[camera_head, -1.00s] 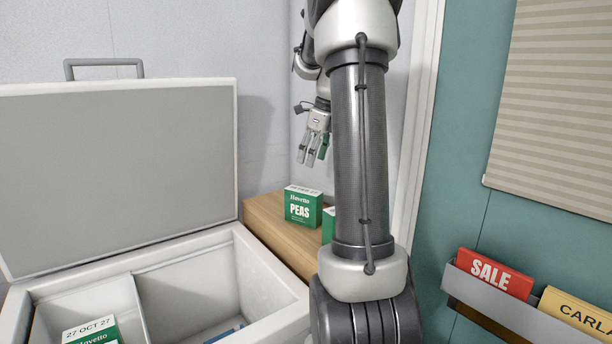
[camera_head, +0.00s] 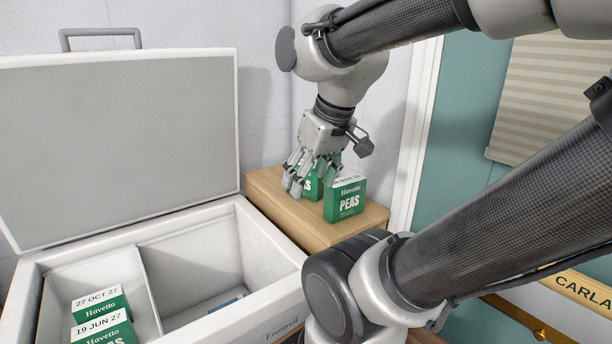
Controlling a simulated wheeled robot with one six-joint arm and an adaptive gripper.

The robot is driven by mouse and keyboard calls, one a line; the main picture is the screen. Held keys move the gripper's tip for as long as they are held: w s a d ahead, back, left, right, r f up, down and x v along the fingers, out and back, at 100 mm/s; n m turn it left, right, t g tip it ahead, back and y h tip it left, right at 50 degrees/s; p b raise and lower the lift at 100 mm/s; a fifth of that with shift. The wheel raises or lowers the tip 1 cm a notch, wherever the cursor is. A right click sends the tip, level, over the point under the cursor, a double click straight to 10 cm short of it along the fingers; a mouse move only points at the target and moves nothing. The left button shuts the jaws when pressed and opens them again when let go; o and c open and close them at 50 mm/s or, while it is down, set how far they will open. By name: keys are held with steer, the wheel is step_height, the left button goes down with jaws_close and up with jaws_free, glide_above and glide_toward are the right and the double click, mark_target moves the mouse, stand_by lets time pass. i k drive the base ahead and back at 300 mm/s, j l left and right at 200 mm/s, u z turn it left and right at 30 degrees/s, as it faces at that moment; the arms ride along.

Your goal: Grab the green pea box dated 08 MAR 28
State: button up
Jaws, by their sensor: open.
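Two green and white pea boxes stand upright on a wooden stand (camera_head: 290,219). The right pea box (camera_head: 345,204) faces me with "Havetto PEAS" on its front. The date on its tilted white top is partly hidden and too small to read surely. The left pea box (camera_head: 309,188) is behind my gripper's fingers, and its date is hidden. My gripper (camera_head: 312,184) points down with its fingers spread open, in front of or around the left box; I cannot tell which. It does not visibly hold anything.
An open white chest (camera_head: 268,232) fills the lower left. Its left compartment holds pea boxes dated 27 OCT 27 (camera_head: 100,303) and 19 JUN 27 (camera_head: 104,330). A blue item (camera_head: 226,303) lies in the right one. A white door frame (camera_head: 412,150) stands right of the wooden stand.

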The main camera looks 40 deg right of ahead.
mark_target(346, 200)
steer(key=k+j+z, duration=0.1)
steer(key=j+z, duration=0.3)
steer(key=k+j+z, duration=0.2)
steer(key=z, duration=0.15)
